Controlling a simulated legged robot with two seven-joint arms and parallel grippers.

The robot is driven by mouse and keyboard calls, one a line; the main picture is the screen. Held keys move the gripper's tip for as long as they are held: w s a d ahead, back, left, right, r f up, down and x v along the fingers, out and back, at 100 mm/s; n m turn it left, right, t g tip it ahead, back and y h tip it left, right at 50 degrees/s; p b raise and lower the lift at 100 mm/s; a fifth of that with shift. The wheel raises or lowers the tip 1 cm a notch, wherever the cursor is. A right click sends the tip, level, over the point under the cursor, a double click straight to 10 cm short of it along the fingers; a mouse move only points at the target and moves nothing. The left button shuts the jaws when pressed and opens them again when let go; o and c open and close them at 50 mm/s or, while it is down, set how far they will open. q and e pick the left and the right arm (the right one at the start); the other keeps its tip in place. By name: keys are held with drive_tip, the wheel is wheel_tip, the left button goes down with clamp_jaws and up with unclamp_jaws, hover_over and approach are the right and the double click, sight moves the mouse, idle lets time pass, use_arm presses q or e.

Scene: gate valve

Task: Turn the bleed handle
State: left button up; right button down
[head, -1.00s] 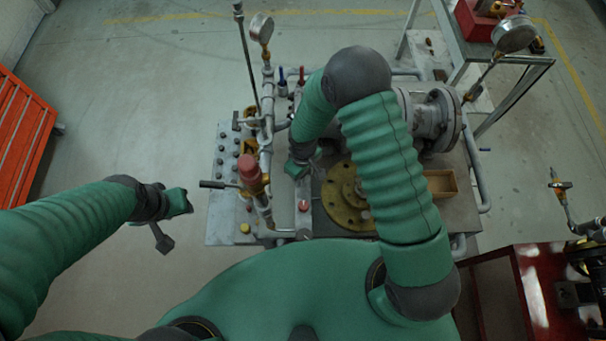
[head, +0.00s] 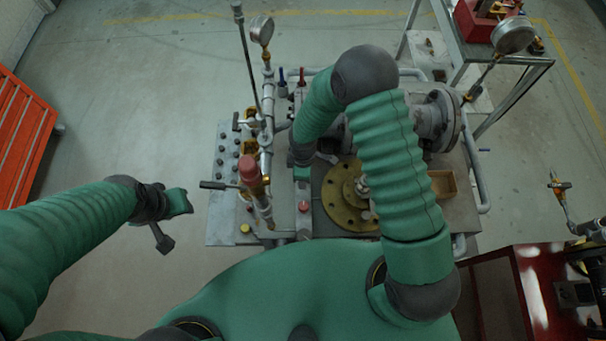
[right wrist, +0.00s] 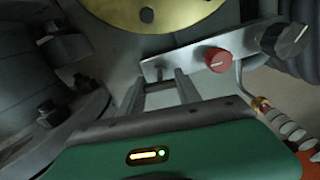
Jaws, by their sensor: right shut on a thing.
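A grey flat bar (right wrist: 190,62) with a red knob (right wrist: 218,60) and a dark hex head shows in the right wrist view; I take it as the bleed handle, though I cannot be sure. In the head view the red knob (head: 303,206) lies left of the yellow flange (head: 338,210). My right gripper (head: 303,165) is behind it. In the right wrist view its two fingers (right wrist: 161,82) close around the bar's left end; the exact contact is partly hidden. My left gripper (head: 178,205) hangs left of the bench, away from everything; its jaws are unclear.
A red-topped valve (head: 248,170) with a sideways lever and a pipe stand left of my right gripper. Gauges (head: 261,30) rise behind. A wooden box (head: 442,185) sits right of the flange. The floor at left is clear, up to an orange cabinet (head: 22,130).

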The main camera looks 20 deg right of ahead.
drive_tip(key=shift+w+r, duration=0.1)
drive_tip(key=shift+w, duration=0.05)
drive_tip(key=c, duration=1.2)
unclamp_jaws()
drive_tip(key=shift+c, duration=0.2)
drive_tip(key=o, duration=0.4)
wheel_tip(320, 180, up, 17)
drive_tip(key=shift+f+b, duration=0.2)
drive_tip(key=shift+b, duration=0.2)
drive_tip(key=s+d+m+t+b, duration=0.2)
drive_tip(key=s+d+m+b, duration=0.2)
drive_tip(key=m, duration=0.9)
drive_tip(key=s+d, duration=0.3)
drive_tip(key=s, duration=0.2)
drive_tip(key=shift+f+m+t+b, duration=0.15)
drive_tip(key=shift+m+t+b, duration=0.15)
drive_tip(key=shift+b, duration=0.1)
